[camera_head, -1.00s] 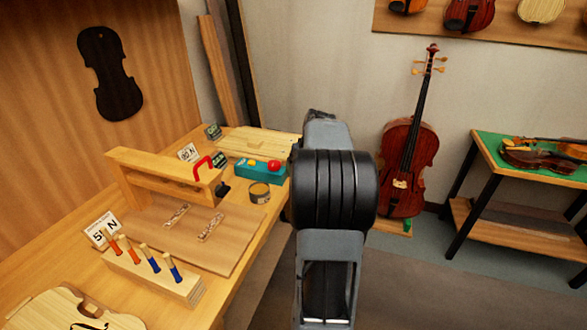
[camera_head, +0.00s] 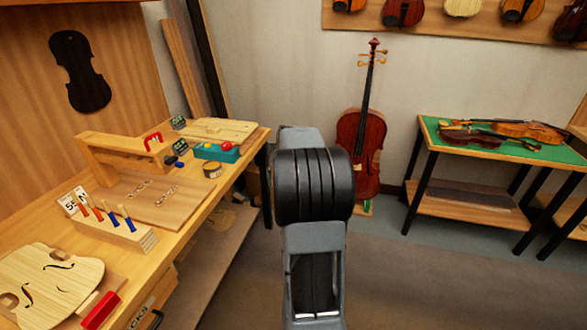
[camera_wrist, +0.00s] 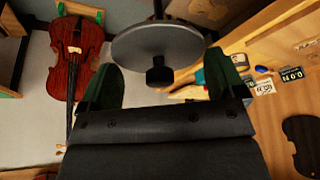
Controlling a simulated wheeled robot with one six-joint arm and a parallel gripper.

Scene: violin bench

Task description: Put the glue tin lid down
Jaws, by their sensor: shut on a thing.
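The glue tin lid (camera_wrist: 150,44) is a grey disc with a black knob and a dark rod on its far side. It shows in the wrist view between the two green fingers of my gripper (camera_wrist: 160,82), which is shut on it. The lid is in the air, clear of the bench. In the head view my own arm hides the gripper and lid. A small round tin (camera_head: 212,170), which looks like the glue tin, stands on the workbench (camera_head: 215,198) near its right edge.
A teal box with a red button (camera_head: 217,151), a wooden frame (camera_head: 115,155), a block of colored-handled tools (camera_head: 122,236) and a violin plate (camera_head: 45,280) crowd the bench. A cello (camera_head: 358,150) leans on the wall. A green-topped table (camera_head: 440,128) holds violins. The floor between is clear.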

